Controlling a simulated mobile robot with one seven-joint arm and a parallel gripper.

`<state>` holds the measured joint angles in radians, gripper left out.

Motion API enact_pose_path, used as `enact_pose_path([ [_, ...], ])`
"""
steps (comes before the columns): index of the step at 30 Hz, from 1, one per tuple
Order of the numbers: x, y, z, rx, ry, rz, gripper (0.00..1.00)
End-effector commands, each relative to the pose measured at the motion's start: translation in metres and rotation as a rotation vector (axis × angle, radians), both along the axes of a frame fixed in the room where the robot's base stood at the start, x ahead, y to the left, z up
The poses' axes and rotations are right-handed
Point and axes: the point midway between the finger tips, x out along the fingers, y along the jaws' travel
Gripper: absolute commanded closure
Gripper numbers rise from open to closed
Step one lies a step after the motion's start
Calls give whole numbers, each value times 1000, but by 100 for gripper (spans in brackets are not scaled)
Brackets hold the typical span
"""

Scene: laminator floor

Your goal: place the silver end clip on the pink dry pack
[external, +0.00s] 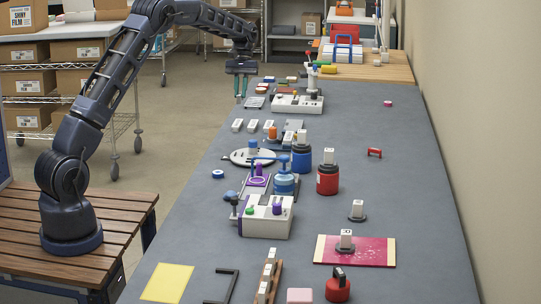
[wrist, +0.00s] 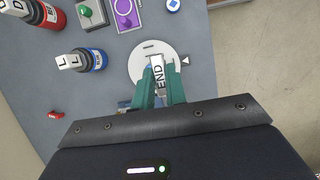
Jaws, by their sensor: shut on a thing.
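My gripper (external: 240,96) hangs high over the left side of the grey table in the external view. In the wrist view my gripper (wrist: 160,78) has its teal fingers shut on the silver end clip (wrist: 158,76), a small pale piece lettered END. The clip is too small to make out in the external view. A pale pink block (external: 300,296), which looks like the pink dry pack, lies at the near edge of the table, partly cut off by the frame. It is far from my gripper and does not show in the wrist view.
A white round plate (external: 240,158) lies on the table; it shows behind the fingers in the wrist view (wrist: 139,54). Blue (external: 301,160) and red (external: 327,178) labelled containers, a white control box (external: 265,222) and a red canister (external: 338,288) stand nearby.

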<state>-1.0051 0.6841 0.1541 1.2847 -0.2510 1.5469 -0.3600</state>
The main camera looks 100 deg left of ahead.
Motion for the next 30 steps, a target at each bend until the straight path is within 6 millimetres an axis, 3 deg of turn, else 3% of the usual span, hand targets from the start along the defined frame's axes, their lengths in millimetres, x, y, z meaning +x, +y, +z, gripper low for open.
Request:
enact_pose_path([
  [5, 50, -32, 5, 0, -1, -81, 100],
  [14, 150, -117, 14, 1, -2, -262, 100],
  [21, 219, -196, 22, 0, -1, -408, 100],
  [30, 289, -306, 32, 1, -2, -588, 100],
])
